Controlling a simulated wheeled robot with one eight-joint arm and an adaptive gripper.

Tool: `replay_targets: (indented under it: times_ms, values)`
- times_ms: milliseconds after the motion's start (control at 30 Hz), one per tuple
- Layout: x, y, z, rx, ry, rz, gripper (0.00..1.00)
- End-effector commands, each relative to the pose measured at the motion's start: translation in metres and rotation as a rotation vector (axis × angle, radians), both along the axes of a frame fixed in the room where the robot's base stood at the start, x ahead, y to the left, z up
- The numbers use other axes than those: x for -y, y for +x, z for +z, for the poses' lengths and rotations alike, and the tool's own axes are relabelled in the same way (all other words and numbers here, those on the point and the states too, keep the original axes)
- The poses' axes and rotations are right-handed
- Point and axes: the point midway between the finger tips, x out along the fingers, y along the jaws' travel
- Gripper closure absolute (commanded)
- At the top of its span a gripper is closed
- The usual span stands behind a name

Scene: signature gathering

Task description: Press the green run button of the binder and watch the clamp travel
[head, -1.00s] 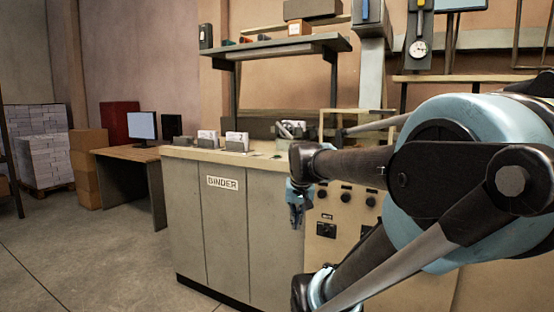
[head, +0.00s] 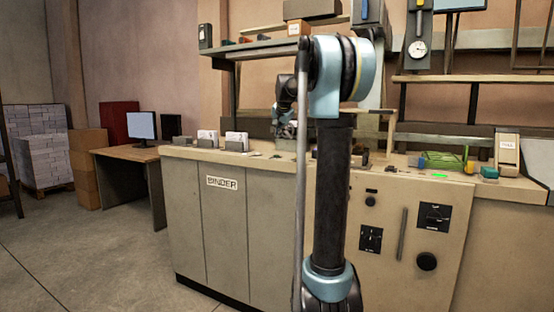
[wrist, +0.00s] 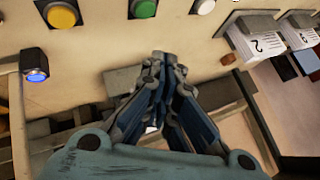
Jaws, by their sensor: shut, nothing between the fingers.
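In the wrist view the green button (wrist: 143,8) sits on a beige panel at the top edge, partly cut off, between a yellow button (wrist: 61,14) and a white one (wrist: 203,5). My gripper (wrist: 164,60) is shut and empty. Its fingertips appear just below the green button in the picture; I cannot tell the gap, and no contact shows. In the head view the binder (head: 222,212) is the beige cabinet with a BINDER label. My upright arm covers part of its top, and the green button is not visible there. I cannot pick out the clamp.
A blue-lit button (wrist: 35,66) is at the left of the wrist view. Numbered paper stacks (wrist: 262,44) stand at its right. In the head view, a green wire basket (head: 443,160) and small items lie on the right counter. Floor at left is open.

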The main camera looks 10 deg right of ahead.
Motion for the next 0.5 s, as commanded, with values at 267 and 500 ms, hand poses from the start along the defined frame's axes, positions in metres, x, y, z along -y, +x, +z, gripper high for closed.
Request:
replay_targets:
  times_ms: [267,500]
  values:
    - [0.001,0.034,0.013,0.037,0.033,-0.034,1.0]
    - [0.001,0.034,0.013,0.037,0.033,-0.034,1.0]
